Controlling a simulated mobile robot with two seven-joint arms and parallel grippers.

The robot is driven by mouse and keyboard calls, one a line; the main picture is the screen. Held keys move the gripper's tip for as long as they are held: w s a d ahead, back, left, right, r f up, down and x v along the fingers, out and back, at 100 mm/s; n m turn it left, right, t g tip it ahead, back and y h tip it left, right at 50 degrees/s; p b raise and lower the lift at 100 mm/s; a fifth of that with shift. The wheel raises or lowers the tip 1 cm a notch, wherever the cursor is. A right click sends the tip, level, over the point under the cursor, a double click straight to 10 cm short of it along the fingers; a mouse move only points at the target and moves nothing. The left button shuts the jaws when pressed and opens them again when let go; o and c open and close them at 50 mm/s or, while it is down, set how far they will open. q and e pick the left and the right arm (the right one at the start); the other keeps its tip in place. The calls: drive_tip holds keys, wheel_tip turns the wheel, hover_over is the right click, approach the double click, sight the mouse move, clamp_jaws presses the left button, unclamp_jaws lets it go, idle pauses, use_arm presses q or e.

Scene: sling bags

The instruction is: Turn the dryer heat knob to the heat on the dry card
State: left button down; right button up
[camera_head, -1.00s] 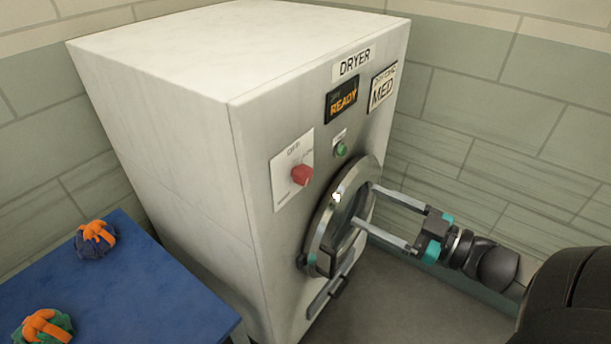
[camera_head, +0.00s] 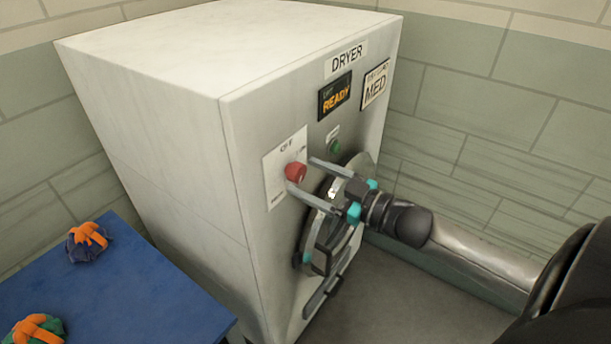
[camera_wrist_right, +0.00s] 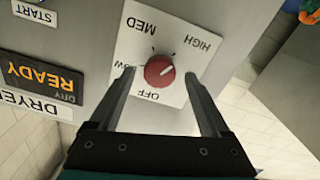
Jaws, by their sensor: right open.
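The red heat knob (camera_head: 295,172) sits on a white dial plate (camera_head: 276,178) on the dryer's front. In the right wrist view the knob (camera_wrist_right: 160,71) shows between OFF, LOW, MED and HIGH labels, upside down; which label it points to is hard to tell. The dry card (camera_head: 376,88) at the upper right of the dryer front reads MED. My right gripper (camera_head: 302,174) is open, its two fingertips on either side of the knob; whether they touch it I cannot tell. My left gripper is out of view.
The dryer (camera_head: 235,150) has a READY display (camera_head: 335,97), a green start button (camera_head: 335,146) and a round door (camera_head: 318,240) below, partly hidden by my arm. A blue table (camera_head: 120,290) with bundled bags (camera_head: 88,242) stands at the left.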

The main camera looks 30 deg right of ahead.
drive_tip(key=shift+w+a, duration=0.25)
drive_tip(key=shift+w, duration=0.35)
drive_tip(key=shift+c, duration=0.3)
clamp_jaws()
